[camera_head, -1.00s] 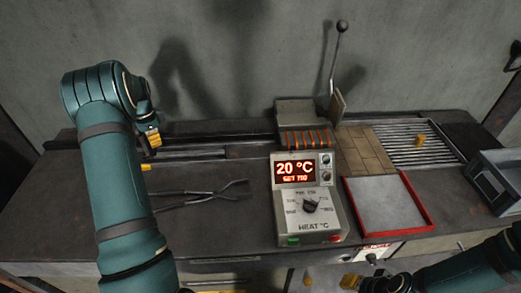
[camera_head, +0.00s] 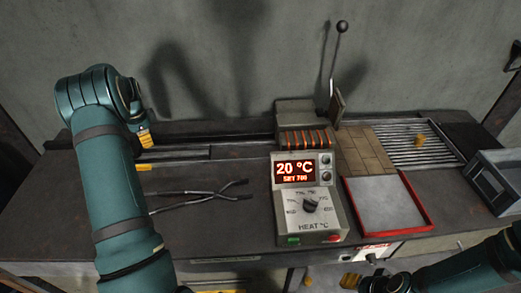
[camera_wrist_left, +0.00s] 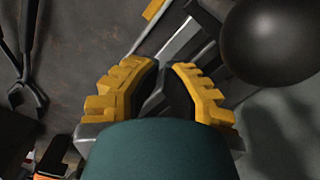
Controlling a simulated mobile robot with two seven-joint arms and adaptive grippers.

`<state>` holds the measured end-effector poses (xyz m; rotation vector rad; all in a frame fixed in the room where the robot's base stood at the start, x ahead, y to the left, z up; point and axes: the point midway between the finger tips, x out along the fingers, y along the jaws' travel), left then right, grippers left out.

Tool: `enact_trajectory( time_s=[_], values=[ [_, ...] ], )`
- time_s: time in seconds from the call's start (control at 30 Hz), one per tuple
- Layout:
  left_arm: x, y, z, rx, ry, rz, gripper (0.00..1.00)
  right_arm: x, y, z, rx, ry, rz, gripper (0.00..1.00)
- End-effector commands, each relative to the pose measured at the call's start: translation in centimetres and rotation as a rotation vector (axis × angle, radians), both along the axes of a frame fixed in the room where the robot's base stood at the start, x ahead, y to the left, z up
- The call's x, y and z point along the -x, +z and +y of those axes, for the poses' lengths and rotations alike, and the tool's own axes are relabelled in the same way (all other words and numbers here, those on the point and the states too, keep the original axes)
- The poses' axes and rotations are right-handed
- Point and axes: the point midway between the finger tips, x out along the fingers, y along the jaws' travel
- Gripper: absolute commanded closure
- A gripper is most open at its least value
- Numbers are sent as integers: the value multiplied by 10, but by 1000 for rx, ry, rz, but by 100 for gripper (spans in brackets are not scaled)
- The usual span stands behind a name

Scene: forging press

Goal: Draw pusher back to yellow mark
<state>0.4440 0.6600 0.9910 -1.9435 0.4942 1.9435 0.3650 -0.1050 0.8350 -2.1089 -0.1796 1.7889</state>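My left gripper (camera_head: 146,139) is over the back left of the bench, beside the metal guide rail (camera_head: 185,153). In the left wrist view its yellow fingers (camera_wrist_left: 166,68) are apart, with no object clearly held between them. A large black ball (camera_wrist_left: 270,40), possibly the pusher's knob, is close beside the fingers at upper right, apart from them. In the head view my left arm hides that area, and I cannot make out the pusher there. A small yellow mark (camera_head: 143,167) lies on the bench by the rail. My right gripper (camera_head: 350,281) is low at the bottom edge.
Tongs (camera_head: 200,195) lie on the bench in front of the rail. A heater control box (camera_head: 308,200) reads 20 °C, set 700. Behind it stands a furnace (camera_head: 305,112) with a tall ball-topped lever (camera_head: 336,60). A red-rimmed tray (camera_head: 430,222) and a slatted rack (camera_head: 395,140) are at right.

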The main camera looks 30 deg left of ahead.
Motion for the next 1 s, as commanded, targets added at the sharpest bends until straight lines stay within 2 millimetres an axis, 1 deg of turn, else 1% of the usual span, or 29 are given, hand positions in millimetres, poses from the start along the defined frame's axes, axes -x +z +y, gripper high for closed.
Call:
enact_trajectory(
  time_s=[0.17, 0.27, 0.4, 1.0],
  values=[
    [-2, 0, -3, -2, 0, -1, 100, 0, -1, 0, 2, 0, 0, 53],
    [-2, 1, -3, -2, 0, -1, 100, -1, -6, 2, 9, 0, 2, 53],
    [-2, 19, -3, -2, 0, -1, 100, -1, 8, 1, 7, -2, 1, 53],
    [-2, 84, -3, -2, 1, -1, 100, 0, 57, -1, -3, 0, -1, 53]
  ],
)
